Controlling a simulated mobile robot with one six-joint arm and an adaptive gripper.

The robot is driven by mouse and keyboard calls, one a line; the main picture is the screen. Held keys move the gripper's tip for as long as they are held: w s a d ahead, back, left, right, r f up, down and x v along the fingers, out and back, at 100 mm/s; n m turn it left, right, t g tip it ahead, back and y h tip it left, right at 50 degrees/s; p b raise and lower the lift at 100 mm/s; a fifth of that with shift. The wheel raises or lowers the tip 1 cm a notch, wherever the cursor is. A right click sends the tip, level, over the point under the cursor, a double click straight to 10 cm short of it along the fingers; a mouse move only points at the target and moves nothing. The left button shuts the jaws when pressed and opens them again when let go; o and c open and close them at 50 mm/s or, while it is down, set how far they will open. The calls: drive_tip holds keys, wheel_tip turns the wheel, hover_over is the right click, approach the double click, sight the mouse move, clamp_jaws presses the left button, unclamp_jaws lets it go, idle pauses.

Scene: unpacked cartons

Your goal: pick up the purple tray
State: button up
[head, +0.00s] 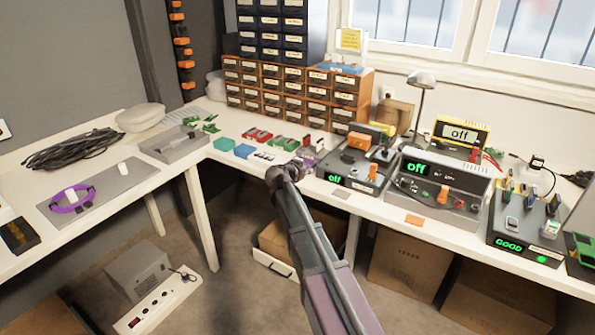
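A small purple thing (310,152), which looks like the purple tray, lies on the white bench among small coloured trays, left of the grey instruments. It is small in the picture and partly covered by my arm's end, so its contents are unclear. My gripper (284,172) is at the end of my arm, over the bench's front edge, just left of and nearer than the purple tray. It is seen from behind and its fingers cannot be made out. I cannot tell whether it touches anything.
Green (223,144) and blue (243,151) trays lie left of my gripper. Orange drawer units (290,92) stand behind. Instruments (440,180) and a lamp (421,80) crowd the right. A purple ring (72,198) lies on a grey mat at left. Cartons (408,265) stand below the bench.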

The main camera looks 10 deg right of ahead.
clamp_jaws()
drive_tip(key=shift+r, duration=0.15)
idle(0.4)
wheel_tip(320, 180, up, 10)
drive_tip(key=p, duration=1)
idle(0.5)
